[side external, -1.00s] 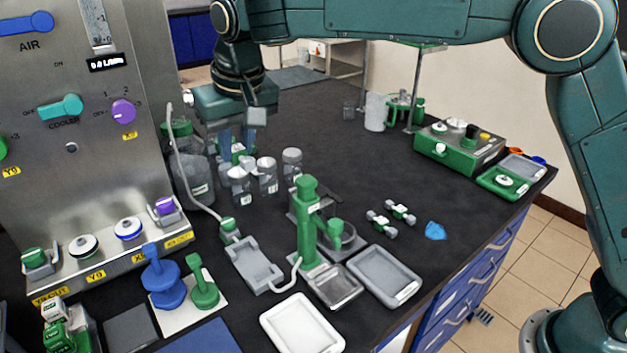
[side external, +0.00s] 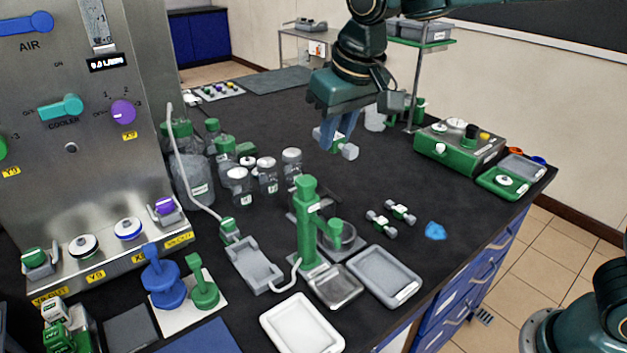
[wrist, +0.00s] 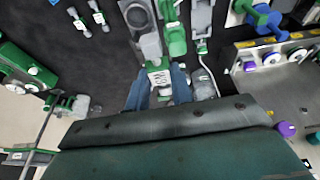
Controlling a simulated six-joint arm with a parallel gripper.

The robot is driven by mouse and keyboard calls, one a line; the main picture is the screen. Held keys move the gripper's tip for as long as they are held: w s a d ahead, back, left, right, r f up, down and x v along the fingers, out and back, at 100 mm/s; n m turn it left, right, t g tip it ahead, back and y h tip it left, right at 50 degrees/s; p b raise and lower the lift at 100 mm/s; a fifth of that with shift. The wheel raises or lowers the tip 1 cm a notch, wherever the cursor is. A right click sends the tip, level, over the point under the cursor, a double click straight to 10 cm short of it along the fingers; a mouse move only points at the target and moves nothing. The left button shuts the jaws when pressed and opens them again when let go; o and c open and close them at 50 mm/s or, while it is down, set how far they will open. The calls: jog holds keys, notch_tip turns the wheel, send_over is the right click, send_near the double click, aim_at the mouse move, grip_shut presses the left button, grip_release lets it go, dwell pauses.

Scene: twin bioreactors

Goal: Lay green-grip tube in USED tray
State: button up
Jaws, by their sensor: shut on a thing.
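My gripper (side external: 338,138) is shut on a tube and holds it in the air above the bench, to the right of the bottles. The tube's pale grey end (side external: 349,152) shows beside the fingers; the fingers hide most of its middle. In the wrist view, the held tube (wrist: 160,76) shows a pale labelled part and a little green between the blue fingers. Two shallow trays lie at the front: a white one (side external: 276,319) and a grey one (side external: 364,263). I cannot read a USED label on either.
A green stand (side external: 305,230) rises behind the trays. Several bottles (side external: 240,186) stand to the left of my gripper. Two small grey-and-green pieces (side external: 380,224) and a blue piece (side external: 435,231) lie to the right. A green control box (side external: 455,150) stands farther back right.

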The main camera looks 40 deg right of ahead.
jog(key=s+d+f, duration=0.2)
jog(key=s+d, duration=0.5)
jog(key=s, duration=0.2)
jog(key=shift+s+a+f, duration=0.1)
jog(key=shift+a+f, duration=0.05)
jog(key=shift+f, duration=1.15)
jog(key=shift+a+f, duration=0.1)
jog(key=shift+f, duration=1.15)
jog(key=shift+f, duration=0.15)
send_over(381, 273)
jog(key=s, duration=0.1)
notch_tip(381, 273, down, 16)
jog(key=shift+r, duration=0.1)
jog(key=shift+f, duration=1.95)
jog(key=shift+f, duration=0.1)
